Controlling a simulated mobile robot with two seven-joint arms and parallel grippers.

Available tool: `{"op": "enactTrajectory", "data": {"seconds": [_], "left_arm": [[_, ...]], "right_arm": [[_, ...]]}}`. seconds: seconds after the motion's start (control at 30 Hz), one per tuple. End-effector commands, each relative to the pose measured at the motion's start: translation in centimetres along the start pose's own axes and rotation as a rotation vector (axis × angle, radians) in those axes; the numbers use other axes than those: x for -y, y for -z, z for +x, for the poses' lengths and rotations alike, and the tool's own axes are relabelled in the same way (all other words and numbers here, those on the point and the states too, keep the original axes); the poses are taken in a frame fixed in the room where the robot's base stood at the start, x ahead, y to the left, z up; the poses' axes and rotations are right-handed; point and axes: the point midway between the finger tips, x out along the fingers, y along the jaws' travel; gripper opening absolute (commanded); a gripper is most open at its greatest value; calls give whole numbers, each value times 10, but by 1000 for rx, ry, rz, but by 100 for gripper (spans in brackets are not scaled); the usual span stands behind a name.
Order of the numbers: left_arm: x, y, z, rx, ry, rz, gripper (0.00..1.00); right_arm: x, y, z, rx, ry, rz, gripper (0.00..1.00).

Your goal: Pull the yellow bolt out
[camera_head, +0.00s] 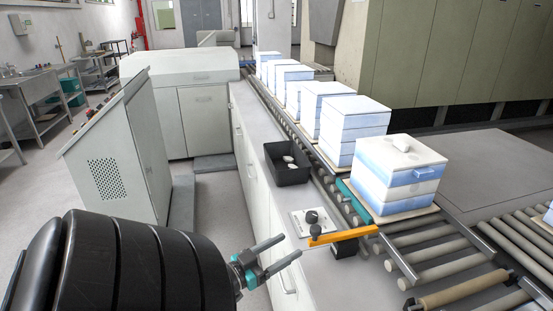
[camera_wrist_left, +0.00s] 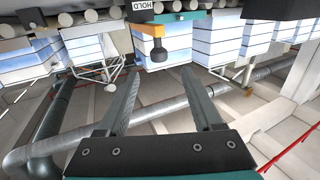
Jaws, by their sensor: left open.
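The yellow bolt (camera_head: 345,236) is an orange-yellow bar lying across the edge of the counter toward the roller conveyor, with a black knob (camera_head: 315,231) at its near end. In the left wrist view the bolt (camera_wrist_left: 151,30) shows at the top, with its black knob (camera_wrist_left: 157,54) hanging toward the fingers. My left gripper (camera_head: 291,246) is open and empty, a little to the left of the knob and apart from it. In the left wrist view the knob is just beyond the gap between the open fingertips (camera_wrist_left: 160,72). My right gripper is not in view.
A plate with a dark dial (camera_head: 298,221) and a black bin (camera_head: 286,164) with small white pieces are on the counter (camera_head: 262,131). A blue-and-white block stack (camera_head: 399,175) stands on the conveyor beyond the bolt, with several more behind. A grey cabinet (camera_head: 120,150) stands left.

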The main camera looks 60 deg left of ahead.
Motion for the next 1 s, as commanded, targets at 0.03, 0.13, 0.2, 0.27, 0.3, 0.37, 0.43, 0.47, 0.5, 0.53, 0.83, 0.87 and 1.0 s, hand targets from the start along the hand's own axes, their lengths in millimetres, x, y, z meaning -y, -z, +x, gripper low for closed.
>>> {"op": "enactTrajectory", "data": {"seconds": [0.03, 0.13, 0.2, 0.27, 0.3, 0.37, 0.43, 0.47, 0.5, 0.53, 0.83, 0.87, 1.0], "left_arm": [[0, -1, -7, 2, 1, -1, 67], [0, -1, -15, 1, 1, -2, 67], [0, -1, -18, 1, 1, -2, 67], [0, 0, -20, 1, 1, -1, 67], [0, 0, -20, 0, 1, -1, 67], [0, 0, -20, 0, 0, -1, 67], [0, 0, -20, 0, 0, -1, 67], [0, 0, -20, 0, 0, -1, 67], [0, 0, -20, 0, 0, -1, 67], [0, 0, -20, 0, 0, -1, 67], [0, 0, -20, 1, 0, -1, 67], [0, -2, -20, 2, 1, -1, 67], [-1, -31, -23, 58, 30, -7, 67]], "right_arm": [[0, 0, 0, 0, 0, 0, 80], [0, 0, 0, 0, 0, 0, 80], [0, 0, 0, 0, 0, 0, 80], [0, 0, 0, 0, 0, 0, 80], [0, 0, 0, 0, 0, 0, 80], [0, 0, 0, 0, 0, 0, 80], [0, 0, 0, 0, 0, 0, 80], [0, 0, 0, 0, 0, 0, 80], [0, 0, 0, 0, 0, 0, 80], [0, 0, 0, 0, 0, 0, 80], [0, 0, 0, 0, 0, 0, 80], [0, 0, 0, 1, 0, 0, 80], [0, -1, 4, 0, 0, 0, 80]]}}
